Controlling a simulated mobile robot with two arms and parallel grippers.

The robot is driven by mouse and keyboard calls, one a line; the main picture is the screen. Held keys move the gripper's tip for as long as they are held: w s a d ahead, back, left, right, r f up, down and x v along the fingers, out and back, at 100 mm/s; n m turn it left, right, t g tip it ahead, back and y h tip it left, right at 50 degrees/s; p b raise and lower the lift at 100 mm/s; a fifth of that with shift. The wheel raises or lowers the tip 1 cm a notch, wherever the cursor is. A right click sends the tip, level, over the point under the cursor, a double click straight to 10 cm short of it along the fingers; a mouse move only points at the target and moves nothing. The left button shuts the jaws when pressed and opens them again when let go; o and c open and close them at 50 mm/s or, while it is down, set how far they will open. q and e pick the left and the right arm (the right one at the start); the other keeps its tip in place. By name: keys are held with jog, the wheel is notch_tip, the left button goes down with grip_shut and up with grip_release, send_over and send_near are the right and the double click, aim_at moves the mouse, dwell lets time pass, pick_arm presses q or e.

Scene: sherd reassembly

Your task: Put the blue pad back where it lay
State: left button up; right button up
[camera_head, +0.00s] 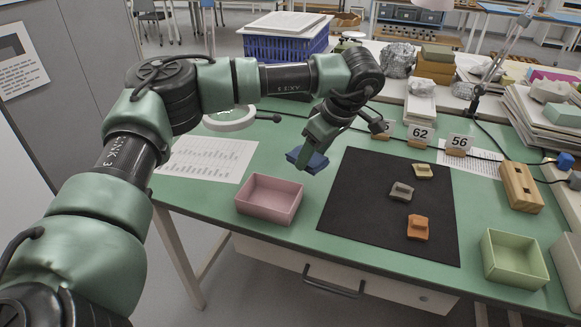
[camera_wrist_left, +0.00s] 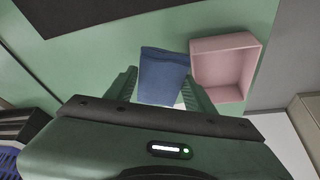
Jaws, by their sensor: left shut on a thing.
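The blue pad (camera_head: 307,159) is between the fingers of my left gripper (camera_head: 312,150), over the green table. It lies beyond the pink box and left of the dark mat. In the left wrist view the pad (camera_wrist_left: 162,78) fills the space between the two ribbed fingers of the left gripper (camera_wrist_left: 160,88), which is shut on it. I cannot tell whether the pad touches the table or hangs a little above it. My right gripper is not in view.
The pink open box (camera_head: 269,200) stands close by, empty. The dark mat (camera_head: 360,215) carries yellow, grey and orange pieces (camera_head: 417,228). Number cards (camera_head: 421,137) stand behind it. A green box (camera_head: 514,259) is at the right. A printed sheet (camera_head: 207,160) lies at the left.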

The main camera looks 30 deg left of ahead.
pick_arm(q)
send_over(287, 174)
jog(key=d, duration=0.1)
notch_tip(287, 174, down, 3)
jog(key=shift+s+d+b, duration=0.1)
jog(key=shift+d+b, duration=0.05)
jog(key=shift+b, duration=0.15)
jog(key=shift+f, duration=2.05)
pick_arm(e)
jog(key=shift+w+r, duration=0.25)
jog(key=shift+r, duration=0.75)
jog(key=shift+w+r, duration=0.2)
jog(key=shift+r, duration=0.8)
pick_arm(q)
jog(key=o, duration=1.2)
jog(key=shift+f, duration=0.1)
jog(key=shift+r, duration=0.2)
jog(key=p+v, duration=0.1)
jog(key=v, duration=1.1)
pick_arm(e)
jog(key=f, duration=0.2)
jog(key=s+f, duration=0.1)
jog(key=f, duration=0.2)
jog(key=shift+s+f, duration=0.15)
